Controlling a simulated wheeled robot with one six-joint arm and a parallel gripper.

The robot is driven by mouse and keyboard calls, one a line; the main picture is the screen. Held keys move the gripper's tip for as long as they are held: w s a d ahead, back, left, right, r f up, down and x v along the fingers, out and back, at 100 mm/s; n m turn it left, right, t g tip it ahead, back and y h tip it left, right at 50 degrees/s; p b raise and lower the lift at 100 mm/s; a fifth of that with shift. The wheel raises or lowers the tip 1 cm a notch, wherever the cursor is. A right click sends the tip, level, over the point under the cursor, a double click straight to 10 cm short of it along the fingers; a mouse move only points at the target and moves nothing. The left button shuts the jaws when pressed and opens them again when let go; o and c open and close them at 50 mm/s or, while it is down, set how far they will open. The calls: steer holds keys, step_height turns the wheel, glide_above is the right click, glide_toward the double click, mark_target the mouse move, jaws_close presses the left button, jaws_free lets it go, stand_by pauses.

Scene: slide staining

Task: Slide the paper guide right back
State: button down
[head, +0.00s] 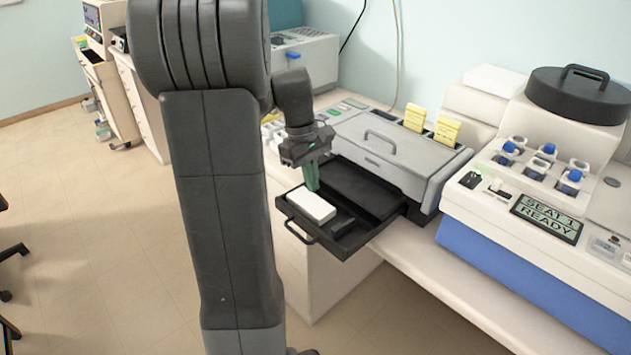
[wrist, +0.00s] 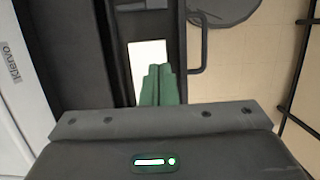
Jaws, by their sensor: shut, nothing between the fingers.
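A dark drawer (head: 383,236) stands pulled out from the front of a grey machine. A white stack (head: 311,204) lies in it, and it also shows in the wrist view (wrist: 147,54). A low black piece (head: 351,230), which looks like the paper guide, sits in the drawer beside the stack; part of it shows at the top of the wrist view (wrist: 152,20). My gripper (head: 312,186) has green fingers, shut together and empty. They point down over the stack's far end in the head view. Whether they touch the stack I cannot tell.
The grey machine (head: 400,150) behind the drawer carries a handle and yellow boxes (head: 446,130). The drawer's handle (head: 299,232) sticks out at its front. A white instrument with a display (head: 546,219) stands to the right.

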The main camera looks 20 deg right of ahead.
mark_target(320, 217)
steer(key=x, duration=0.7)
steer(key=shift+s+d+f, duration=0.1)
steer(key=shift+s, duration=0.05)
steer(key=shift+s+d+p, duration=0.2)
steer(key=shift+s+d, duration=0.05)
steer(key=shift+s, duration=0.35)
steer(key=shift+s+d+p, duration=0.2)
steer(key=shift+s+d, duration=0.05)
steer(key=shift+s, duration=0.35)
steer(key=shift+s+d, duration=0.2)
steer(key=shift+s, duration=0.25)
steer(key=shift+s, duration=0.15)
steer(key=shift+s+d, duration=0.3)
steer(key=shift+s, duration=0.4)
steer(key=shift+s+d, duration=0.3)
steer(key=shift+s, duration=0.4)
steer(key=shift+s+d, duration=0.3)
steer(key=shift+s, duration=0.4)
steer(key=shift+w, duration=0.1)
